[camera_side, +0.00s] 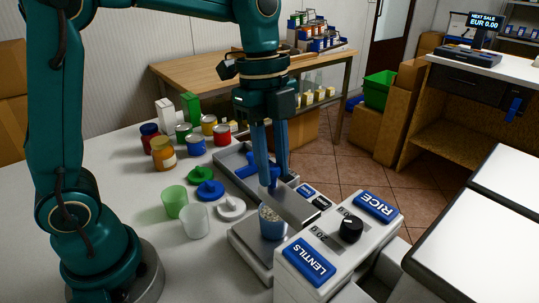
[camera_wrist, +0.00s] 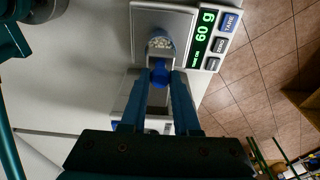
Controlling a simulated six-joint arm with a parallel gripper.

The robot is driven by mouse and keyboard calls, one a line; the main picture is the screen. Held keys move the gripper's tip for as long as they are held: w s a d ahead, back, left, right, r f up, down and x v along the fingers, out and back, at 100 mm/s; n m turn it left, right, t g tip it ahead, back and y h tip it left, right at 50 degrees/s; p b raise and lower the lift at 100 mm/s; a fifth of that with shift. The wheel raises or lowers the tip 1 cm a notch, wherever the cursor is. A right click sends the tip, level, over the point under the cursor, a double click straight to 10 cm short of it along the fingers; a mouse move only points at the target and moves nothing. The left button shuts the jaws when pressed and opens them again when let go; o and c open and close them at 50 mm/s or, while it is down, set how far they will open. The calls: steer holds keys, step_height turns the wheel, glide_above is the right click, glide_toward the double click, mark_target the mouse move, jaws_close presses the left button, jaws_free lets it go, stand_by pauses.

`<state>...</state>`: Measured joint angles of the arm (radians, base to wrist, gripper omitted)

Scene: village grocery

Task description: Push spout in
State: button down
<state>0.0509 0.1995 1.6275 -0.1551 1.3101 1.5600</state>
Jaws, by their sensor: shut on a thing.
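My gripper (camera_side: 271,172) points down, its two long blue fingers shut on a small blue piece (camera_wrist: 160,74), which shows between the fingertips in the wrist view. I cannot tell whether this piece is the spout. Just beyond it in the wrist view is a blue cup (camera_wrist: 160,43) of pale grains. The cup also shows in the side view (camera_side: 272,228), upright on a grey scale plate (camera_side: 245,243), below and nearer the camera than the fingertips. The scale display (camera_wrist: 204,37) reads 60 g. A white unit (camera_side: 335,250) with RICE and LENTILS labels and a black knob (camera_side: 351,229) stands beside the scale.
A grey tray (camera_side: 233,158) with blue parts in it lies behind the fingers. Green and clear cups (camera_side: 194,220), lids (camera_side: 231,208) and several cans and jars (camera_side: 163,153) stand to the left. The front left of the table is clear.

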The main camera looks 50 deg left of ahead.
mark_target(311, 217)
steer(key=shift+d, duration=4.3)
steer(key=c, duration=0.6)
jaws_free()
step_height(311, 217, up, 7)
